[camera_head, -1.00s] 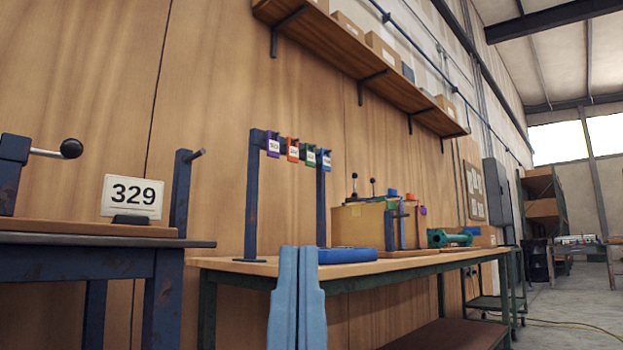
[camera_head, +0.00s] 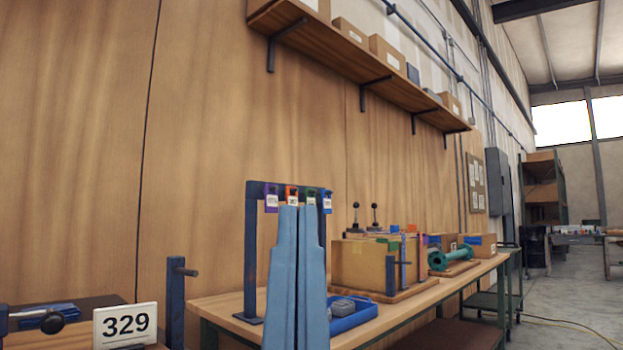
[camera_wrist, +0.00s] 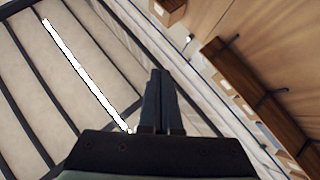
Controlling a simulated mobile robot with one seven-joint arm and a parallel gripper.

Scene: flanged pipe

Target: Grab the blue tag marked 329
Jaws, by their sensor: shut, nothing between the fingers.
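Several colored tags hang in a row from a dark blue rack (camera_head: 251,250) on the workbench: purple (camera_head: 271,200), orange (camera_head: 292,195), green (camera_head: 311,195) and, at the right end, a blue tag (camera_head: 327,203). Each has a small white label, too small to read. A white sign marked 329 (camera_head: 125,325) stands at lower left. My gripper (camera_head: 297,207) is shut and empty, pointing up. In the head view its tips overlap the lower edges of the middle tags; I cannot tell the depth between them. The wrist view shows the shut fingers (camera_wrist: 158,72), but no tags.
A dark blue post with a peg (camera_head: 177,285) stands at left. A wall shelf with boxes (camera_head: 360,70) is above.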

